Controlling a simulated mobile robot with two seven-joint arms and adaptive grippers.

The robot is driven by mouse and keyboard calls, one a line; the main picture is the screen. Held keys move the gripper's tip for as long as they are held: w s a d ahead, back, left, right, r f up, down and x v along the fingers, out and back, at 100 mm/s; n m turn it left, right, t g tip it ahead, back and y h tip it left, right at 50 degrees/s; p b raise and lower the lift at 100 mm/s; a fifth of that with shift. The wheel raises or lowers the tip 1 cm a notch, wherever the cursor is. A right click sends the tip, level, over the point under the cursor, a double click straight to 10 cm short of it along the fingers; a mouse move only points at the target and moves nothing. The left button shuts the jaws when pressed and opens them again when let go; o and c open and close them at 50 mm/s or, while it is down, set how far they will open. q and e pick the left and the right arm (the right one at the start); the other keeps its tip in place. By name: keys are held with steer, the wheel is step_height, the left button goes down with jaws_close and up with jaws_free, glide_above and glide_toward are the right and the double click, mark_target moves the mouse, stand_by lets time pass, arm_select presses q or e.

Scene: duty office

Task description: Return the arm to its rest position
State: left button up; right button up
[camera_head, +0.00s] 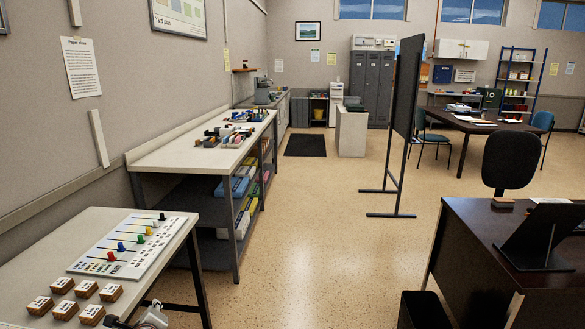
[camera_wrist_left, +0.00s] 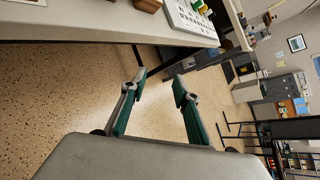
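My left gripper (camera_wrist_left: 159,80) shows in the left wrist view with its two green-and-grey fingers apart and nothing between them. It points over the speckled floor, below the edge of the near table. In the head view, a small part of my left arm shows at the bottom edge, beside the near table (camera_head: 195,219). My right gripper is in neither view.
The near table carries a white slider panel (camera_head: 134,245) with coloured knobs and several labelled wooden blocks (camera_head: 76,297). A longer workbench (camera_head: 160,158) stands behind it. A dark desk (camera_head: 470,235) is at the right. The floor (camera_head: 300,250) between is clear.

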arm_select(q)
steer(key=s+d+f+n+h, duration=0.2)
steer(key=s+d+f+n, duration=0.3)
steer(key=s, duration=0.3)
steer(key=s+d+f+n+h, duration=0.3)
steer(key=s+d+f, duration=0.3)
steer(key=s, duration=0.2)
steer(key=s+d+n+h, duration=0.1)
steer(key=s+d+n, duration=0.3)
steer(key=s, duration=0.4)
steer(key=s+d+f+n+h, duration=0.1)
steer(key=s+d+n+h, duration=0.1)
steer(key=s+d+n, duration=0.3)
steer(key=s+n, duration=0.1)
steer(key=s, duration=0.3)
steer(key=shift+s+d+f+n, duration=0.2)
steer(key=shift+d+f+n, duration=0.05)
steer(key=shift+n, duration=0.05)
